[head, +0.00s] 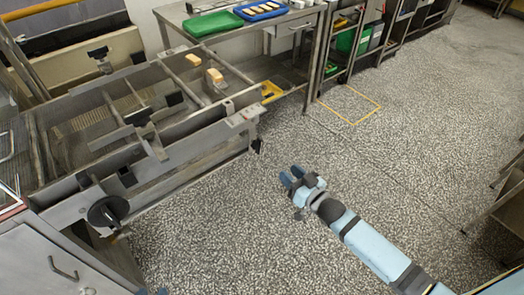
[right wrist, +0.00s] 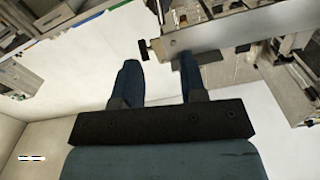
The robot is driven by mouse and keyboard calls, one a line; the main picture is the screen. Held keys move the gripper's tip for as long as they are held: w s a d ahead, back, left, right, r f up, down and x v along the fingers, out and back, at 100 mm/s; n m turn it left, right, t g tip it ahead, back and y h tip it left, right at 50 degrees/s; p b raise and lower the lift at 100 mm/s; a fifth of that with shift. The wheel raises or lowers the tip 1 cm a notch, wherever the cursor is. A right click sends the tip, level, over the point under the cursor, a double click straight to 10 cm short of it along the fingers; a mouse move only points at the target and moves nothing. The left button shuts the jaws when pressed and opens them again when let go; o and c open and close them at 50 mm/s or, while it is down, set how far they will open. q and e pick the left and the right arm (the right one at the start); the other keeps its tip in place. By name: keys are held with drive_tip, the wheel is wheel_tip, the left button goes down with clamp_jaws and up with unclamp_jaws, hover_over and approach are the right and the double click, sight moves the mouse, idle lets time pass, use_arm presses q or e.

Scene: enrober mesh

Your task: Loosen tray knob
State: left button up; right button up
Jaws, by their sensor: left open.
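A large round black knob (head: 108,212) sits on the near side of the metal enrober frame (head: 190,150). A smaller dark knob (head: 257,146) shows at the frame's right end. I cannot tell which is the tray knob. In the right wrist view a black knob (right wrist: 143,50) sticks out from a metal beam, beyond the fingers. My right gripper (head: 286,178) is over the floor, right of the frame, apart from it. Its two blue fingers are spread with nothing between them, as the right wrist view (right wrist: 155,85) shows.
Tan blocks (head: 214,75) rest on the enrober. A steel table (head: 272,24) behind carries a green tray (head: 212,24) and a blue tray (head: 250,14). A grey cabinet (head: 50,265) stands at the lower left. The speckled floor (head: 350,150) is open in the middle.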

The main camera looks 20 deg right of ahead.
sight(261, 146)
drive_tip(key=b+x, duration=0.1)
drive_tip(key=x, duration=1.2)
drive_tip(key=shift+w, duration=0.3)
drive_tip(key=shift+c, duration=0.2)
